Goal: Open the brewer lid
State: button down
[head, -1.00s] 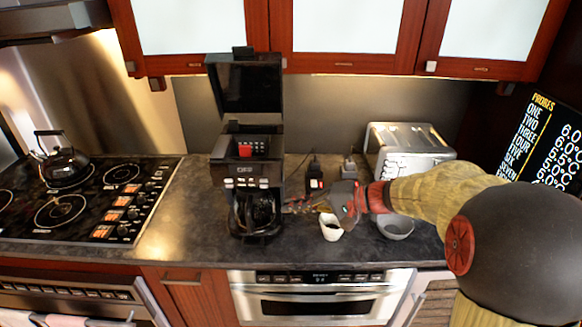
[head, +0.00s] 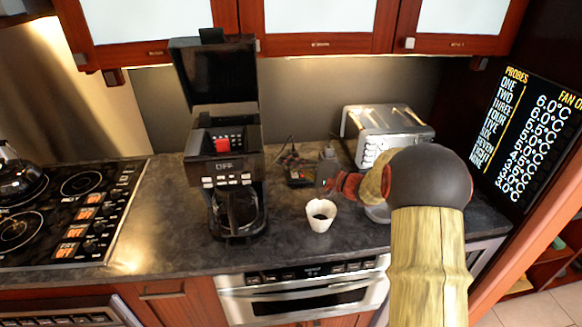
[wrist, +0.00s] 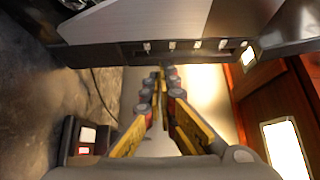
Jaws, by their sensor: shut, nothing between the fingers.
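The brewer (head: 226,165) is a tall black coffee machine on the counter, with a red part and buttons on its top and a dark carafe (head: 237,212) below. Its lid (head: 215,72) stands raised, upright at the back. My gripper (wrist: 160,75) is shut and empty in the wrist view, its yellow-and-grey fingers together.
A white cup (head: 320,216) with dark contents stands right of the brewer. A small black device (head: 298,174) sits behind it near the wall. A silver toaster (head: 388,132) is at the right. Red cabinets (head: 325,42) hang above. The counter left of the brewer is clear.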

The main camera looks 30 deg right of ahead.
jog(key=shift+b+x, duration=0.45)
jog(key=shift+x, duration=2.3)
